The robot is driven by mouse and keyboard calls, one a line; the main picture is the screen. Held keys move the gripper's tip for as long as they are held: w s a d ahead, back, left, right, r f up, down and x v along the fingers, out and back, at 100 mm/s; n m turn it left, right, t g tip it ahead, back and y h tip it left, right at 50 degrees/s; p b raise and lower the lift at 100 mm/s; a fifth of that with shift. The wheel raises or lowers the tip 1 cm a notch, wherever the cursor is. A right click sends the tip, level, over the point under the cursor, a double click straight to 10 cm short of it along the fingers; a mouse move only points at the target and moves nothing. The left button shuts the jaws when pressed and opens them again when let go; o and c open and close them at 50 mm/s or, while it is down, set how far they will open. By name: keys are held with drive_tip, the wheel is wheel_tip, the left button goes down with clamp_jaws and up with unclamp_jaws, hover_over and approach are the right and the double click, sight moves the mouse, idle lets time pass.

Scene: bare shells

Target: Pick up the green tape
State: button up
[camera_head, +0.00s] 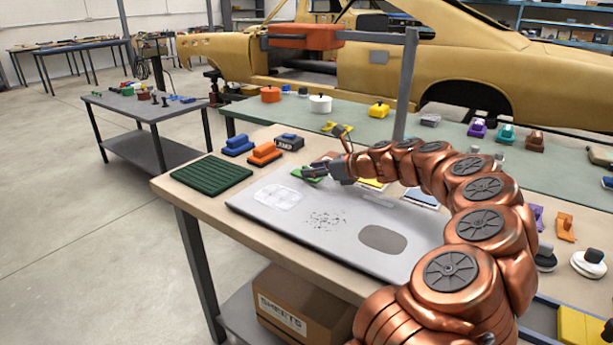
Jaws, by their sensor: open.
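A small green item (309,178), which looks like the green tape, lies at the far edge of the grey board on the workbench. My gripper (318,170) is at the end of my copper-coloured arm, just above or around this green item, and partly covers it. The jaws are open. I cannot tell whether the fingers touch the item.
A dark green ribbed mat (212,174) lies at the bench's left corner. Orange blocks (264,153), blue blocks (238,145) and a dark box (289,141) stand behind the board (300,240). A clear tray (278,197) lies on the board. A grey post (406,85) rises behind my arm.

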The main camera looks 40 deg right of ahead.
drive_tip(key=shift+w+a+f, duration=0.15)
drive_tip(key=shift+w+f, duration=0.05)
drive_tip(key=shift+w, duration=0.2)
drive_tip(key=shift+c, duration=0.3)
clamp_jaws()
